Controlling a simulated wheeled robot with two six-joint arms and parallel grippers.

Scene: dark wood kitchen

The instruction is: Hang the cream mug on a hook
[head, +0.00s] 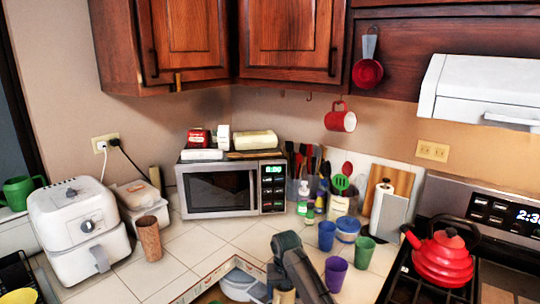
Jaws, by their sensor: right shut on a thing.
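My right gripper (278,281) is low in the middle of the head view, in front of the counter's front edge. It is shut on a cream thing (284,295), which looks like the cream mug. Only a small part of it shows at the bottom edge, so its handle and tilt cannot be told. A row of small hooks (309,97) hangs under the wall cabinets. A red mug (340,120) hangs from one hook to the right; hooks to its left look empty. My left gripper is not in view.
A microwave (230,190) with boxes on top stands below the hooks. Utensils (306,160), bottles and coloured cups (327,236) fill the counter to its right. A red kettle (443,260) is on the stove. A brown cup (149,238) and white air fryer (80,230) stand left.

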